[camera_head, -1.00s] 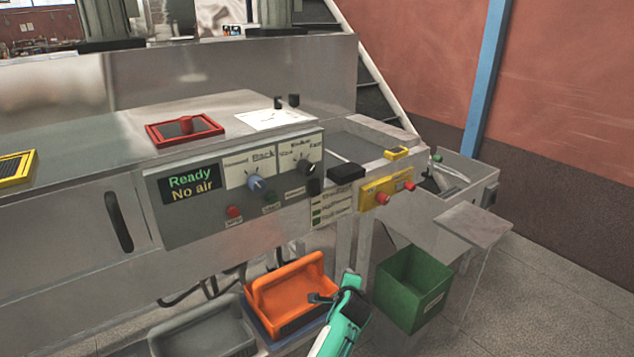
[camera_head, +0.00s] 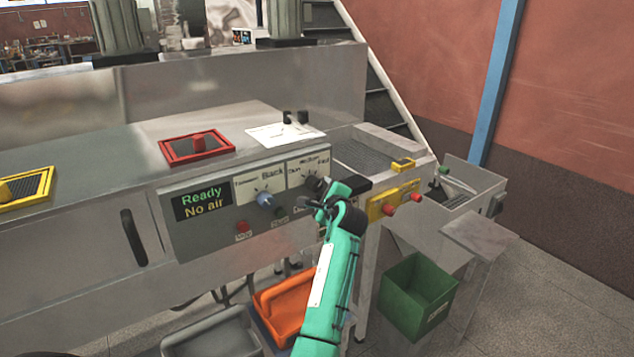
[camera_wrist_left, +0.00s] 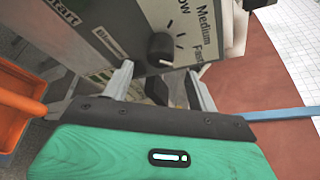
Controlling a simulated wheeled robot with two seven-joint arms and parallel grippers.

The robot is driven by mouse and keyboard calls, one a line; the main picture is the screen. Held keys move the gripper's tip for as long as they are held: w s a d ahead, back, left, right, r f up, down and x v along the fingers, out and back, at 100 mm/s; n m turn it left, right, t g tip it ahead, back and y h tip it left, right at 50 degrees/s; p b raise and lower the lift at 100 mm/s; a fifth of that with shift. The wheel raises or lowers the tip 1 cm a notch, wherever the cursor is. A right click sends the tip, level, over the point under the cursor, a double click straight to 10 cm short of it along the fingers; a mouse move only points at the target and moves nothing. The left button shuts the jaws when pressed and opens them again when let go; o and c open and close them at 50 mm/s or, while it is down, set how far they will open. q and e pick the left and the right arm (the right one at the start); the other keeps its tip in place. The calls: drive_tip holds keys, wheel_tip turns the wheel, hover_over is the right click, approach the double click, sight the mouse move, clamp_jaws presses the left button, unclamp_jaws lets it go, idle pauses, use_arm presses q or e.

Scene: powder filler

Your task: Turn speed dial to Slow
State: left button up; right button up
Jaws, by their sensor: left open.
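The black speed dial (camera_wrist_left: 160,47) shows in the left wrist view, on the panel by a scale reading Medium and Fast and a partly hidden word ending in "ow". In the head view the dial (camera_head: 312,184) is at the right end of the grey control panel (camera_head: 190,241). My left gripper (camera_head: 328,203) is in front of the panel, just below and right of the dial. In the left wrist view its two fingers (camera_wrist_left: 160,82) are apart, with the dial ahead of the gap between them. I cannot tell whether they touch it. My right gripper is not in view.
A blue-grey knob (camera_head: 265,198) and a red button (camera_head: 242,227) sit left of the dial. A yellow box (camera_head: 383,205) with red buttons is to the right. An orange tote (camera_head: 283,302) and a green bin (camera_head: 418,292) are below. The display (camera_head: 201,200) reads "Ready / No air".

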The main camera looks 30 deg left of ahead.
sight(317, 187)
use_arm(q)
drive_tip(key=p+x, duration=0.2)
drive_tip(key=x, duration=0.5)
drive_tip(key=shift+d, duration=0.1)
drive_tip(key=c, duration=1)
drive_tip(key=shift+f, duration=0.1)
